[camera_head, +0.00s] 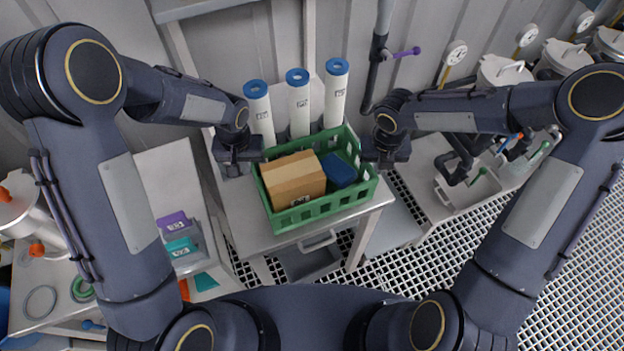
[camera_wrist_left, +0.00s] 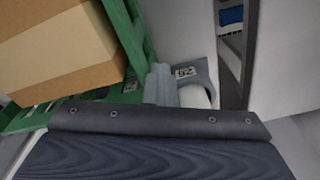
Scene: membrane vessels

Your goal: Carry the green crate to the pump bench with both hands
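The green crate (camera_head: 325,209) stands on a light-topped bench (camera_head: 241,226) in the middle of the head view. It holds a brown cardboard box (camera_head: 296,182) and a dark blue item (camera_head: 338,171). My left gripper (camera_head: 240,163) is at the crate's left end, close against the rim. My right gripper (camera_head: 385,157) is at the right end, also close to the rim. In the left wrist view a grey finger (camera_wrist_left: 160,84) lies beside the green crate wall (camera_wrist_left: 122,38). The fingertips are mostly hidden, so I cannot tell whether either gripper is closed on the rim.
Three white cylinders with blue caps (camera_head: 298,100) stand behind the crate. A grey bin (camera_head: 312,262) sits below the bench front. A left side table holds purple (camera_head: 173,222) and teal (camera_head: 181,247) items. Pipes, gauges and lidded vessels (camera_head: 503,72) line the back right. Grating floor (camera_head: 560,262) lies open at right.

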